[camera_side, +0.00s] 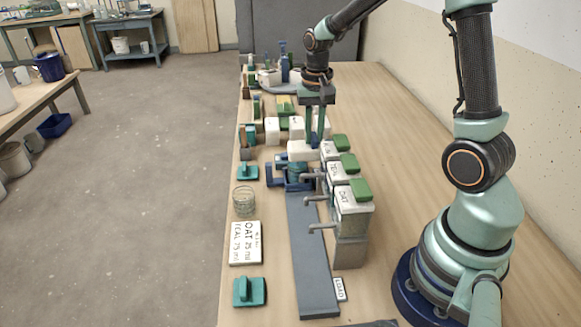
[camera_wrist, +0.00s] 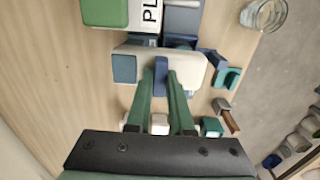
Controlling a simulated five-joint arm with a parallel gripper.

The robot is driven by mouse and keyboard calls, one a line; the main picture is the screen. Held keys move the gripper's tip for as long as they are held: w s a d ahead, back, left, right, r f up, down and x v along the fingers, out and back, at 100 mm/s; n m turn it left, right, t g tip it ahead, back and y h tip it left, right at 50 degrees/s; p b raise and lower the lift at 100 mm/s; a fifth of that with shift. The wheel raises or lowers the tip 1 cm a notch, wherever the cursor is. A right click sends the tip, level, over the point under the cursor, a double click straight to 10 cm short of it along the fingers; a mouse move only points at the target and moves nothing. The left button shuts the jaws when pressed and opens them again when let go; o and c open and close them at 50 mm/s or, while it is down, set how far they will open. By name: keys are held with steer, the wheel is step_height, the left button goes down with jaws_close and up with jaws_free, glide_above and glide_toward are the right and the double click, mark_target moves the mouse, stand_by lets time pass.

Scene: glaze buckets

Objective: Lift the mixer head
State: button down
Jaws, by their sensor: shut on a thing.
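The mixer head, a long white block (camera_side: 302,151) with rounded ends, sits behind the row of labelled dispensers. In the wrist view the white head (camera_wrist: 196,68) lies crosswise, with a blue upright grip (camera_wrist: 160,66) at its middle and a blue-grey end at left. My gripper (camera_side: 315,138) reaches straight down on it; its green fingers (camera_wrist: 161,80) are shut on the blue grip. The fingers hide part of the grip. A dark teal mixer part (camera_side: 297,172) stands just in front of the head. I cannot tell whether the head is clear of its support.
Green-lidded dispensers (camera_side: 345,200) with spouts stand close at right, beside a grey track (camera_side: 312,262). A glass jar (camera_side: 244,200), a recipe card (camera_side: 245,243) and teal blocks line the left edge. Several blocks stand behind my gripper. The table's right side is mostly clear.

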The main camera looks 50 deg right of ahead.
steer(key=shift+r, duration=2.55)
steer(key=c, duration=0.9)
jaws_free()
step_height(320, 180, up, 7)
steer(key=shift+f, duration=0.1)
steer(key=shift+a, duration=0.1)
